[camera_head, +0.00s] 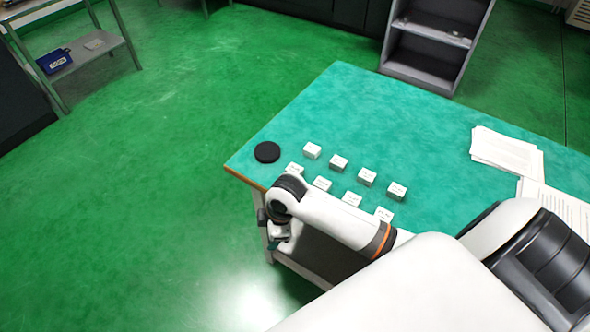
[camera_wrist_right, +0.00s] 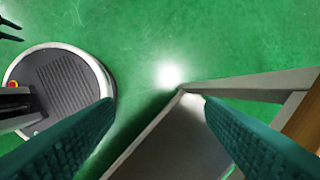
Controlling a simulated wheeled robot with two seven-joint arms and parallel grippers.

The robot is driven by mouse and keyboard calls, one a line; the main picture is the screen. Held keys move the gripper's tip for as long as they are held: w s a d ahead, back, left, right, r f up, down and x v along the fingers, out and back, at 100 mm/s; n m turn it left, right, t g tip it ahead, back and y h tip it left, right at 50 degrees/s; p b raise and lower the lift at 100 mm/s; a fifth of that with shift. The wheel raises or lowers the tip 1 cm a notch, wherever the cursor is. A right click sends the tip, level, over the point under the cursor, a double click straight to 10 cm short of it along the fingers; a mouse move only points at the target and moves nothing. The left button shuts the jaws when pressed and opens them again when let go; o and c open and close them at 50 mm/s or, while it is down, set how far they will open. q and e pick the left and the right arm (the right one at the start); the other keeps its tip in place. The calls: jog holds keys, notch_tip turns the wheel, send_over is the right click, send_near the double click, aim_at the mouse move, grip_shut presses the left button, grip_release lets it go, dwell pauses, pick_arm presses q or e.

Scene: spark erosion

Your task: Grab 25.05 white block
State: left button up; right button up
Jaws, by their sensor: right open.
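Several small white blocks stand in two rows on the green tabletop in the head view. The far row has blocks (camera_head: 312,150), (camera_head: 338,162), (camera_head: 367,176) and (camera_head: 397,190). The near row has blocks (camera_head: 295,169), (camera_head: 322,184), (camera_head: 351,198) and (camera_head: 383,214). Their labels are too small to read, so I cannot tell which is 25.05. My right gripper (camera_wrist_right: 159,101) is open and empty in the right wrist view. It hangs beside the table's near left edge, below the tabletop, with no block between its fingers. My left gripper is not seen.
A black disc (camera_head: 267,152) lies near the left corner of the table (camera_head: 400,120). Paper stacks (camera_head: 505,152) lie at the right. A grey shelf unit (camera_head: 432,50) stands behind. My right arm crosses the table's near edge. The wrist view shows the table's underframe (camera_wrist_right: 250,88) close to the fingers.

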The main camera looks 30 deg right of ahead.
jog(key=w+d+r+n+g, duration=0.1)
jog(key=w+d+r+n, duration=0.35)
jog(key=w+r, duration=0.2)
notch_tip(320, 180, up, 10)
jog(key=r+n+g+h, duration=0.1)
jog(key=n+h, duration=0.1)
jog(key=n, duration=0.3)
send_over(295, 168)
jog(key=f, duration=0.4)
jog(key=f+p, duration=0.1)
jog(key=f, duration=0.1)
jog(key=shift+w+d+f, duration=0.1)
jog(key=shift+w+f, duration=0.15)
jog(key=f, duration=0.4)
jog(key=shift+s+a+f+p, duration=0.2)
jog(key=shift+s+f+p, duration=0.15)
jog(key=shift+p, duration=0.05)
jog(key=shift+f, duration=0.4)
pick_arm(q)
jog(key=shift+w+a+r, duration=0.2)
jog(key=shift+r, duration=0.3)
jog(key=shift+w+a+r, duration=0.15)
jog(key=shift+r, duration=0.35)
pick_arm(e)
jog(key=shift+c, duration=0.2)
jog(key=c, duration=1.2)
